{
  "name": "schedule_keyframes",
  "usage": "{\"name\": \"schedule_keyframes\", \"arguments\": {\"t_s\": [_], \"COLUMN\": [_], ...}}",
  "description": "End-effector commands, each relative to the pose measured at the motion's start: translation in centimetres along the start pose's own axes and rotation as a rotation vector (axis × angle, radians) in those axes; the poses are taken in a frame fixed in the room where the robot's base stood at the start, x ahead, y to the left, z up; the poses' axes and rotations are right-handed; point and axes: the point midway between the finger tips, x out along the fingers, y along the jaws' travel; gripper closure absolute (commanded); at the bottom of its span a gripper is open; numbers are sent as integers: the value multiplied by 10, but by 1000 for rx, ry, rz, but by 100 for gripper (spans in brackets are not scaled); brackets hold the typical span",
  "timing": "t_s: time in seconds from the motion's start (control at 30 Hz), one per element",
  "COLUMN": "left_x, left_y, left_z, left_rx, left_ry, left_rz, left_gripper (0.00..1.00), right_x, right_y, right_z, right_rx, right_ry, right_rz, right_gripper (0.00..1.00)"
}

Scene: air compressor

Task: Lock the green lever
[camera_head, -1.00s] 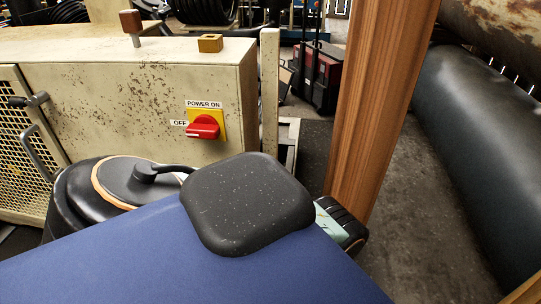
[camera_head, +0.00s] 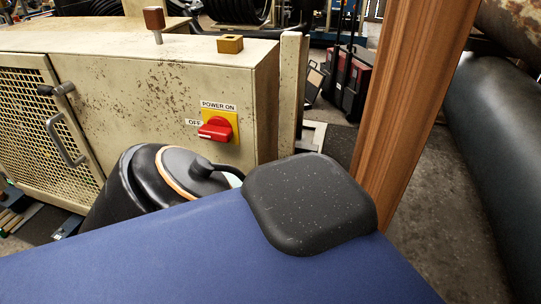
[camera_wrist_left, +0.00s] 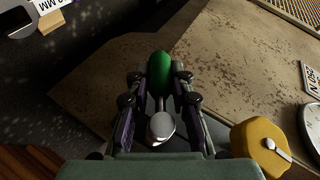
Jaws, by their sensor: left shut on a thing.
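In the left wrist view, the green lever (camera_wrist_left: 160,66) has a rounded green grip on a metal stem ending in a silvery base. My left gripper (camera_wrist_left: 159,80) is shut on it, with one dark finger on each side of the stem and lower grip. The top of the grip sticks out past the fingertips. I cannot tell from this view whether the lever is locked.
A worn beige compressor cabinet (camera_head: 95,95) with a red power switch (camera_head: 215,129) stands ahead. A wooden post (camera_head: 412,105) and a dark cylinder (camera_head: 495,140) stand right. A yellow knob (camera_wrist_left: 258,148) and a gauge (camera_wrist_left: 313,122) sit near my left gripper.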

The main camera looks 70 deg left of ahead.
Motion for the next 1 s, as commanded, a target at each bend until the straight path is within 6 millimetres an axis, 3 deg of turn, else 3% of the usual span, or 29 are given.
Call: {"name": "schedule_keyframes", "arguments": {"t_s": [0.37, 0.4, 0.63, 1.0], "left_x": [1, 1, 0, -1], "left_y": [-2, -2, -1, 1], "left_z": [0, 0, -1, -3], "left_rx": [2, 2, 1, -2], "left_ry": [3, 3, 3, 1], "left_rz": [-7, -7, -5, 2], "left_gripper": [100, 75, 55, 55], "right_x": [0, 0, 0, 0], "right_y": [0, 0, 0, 0], "right_z": [0, 0, 0, 0], "right_rx": [0, 0, 0, 0], "right_ry": [0, 0, 0, 0], "right_rz": [0, 0, 0, 0], "right_gripper": [60, 60, 60, 60]}}
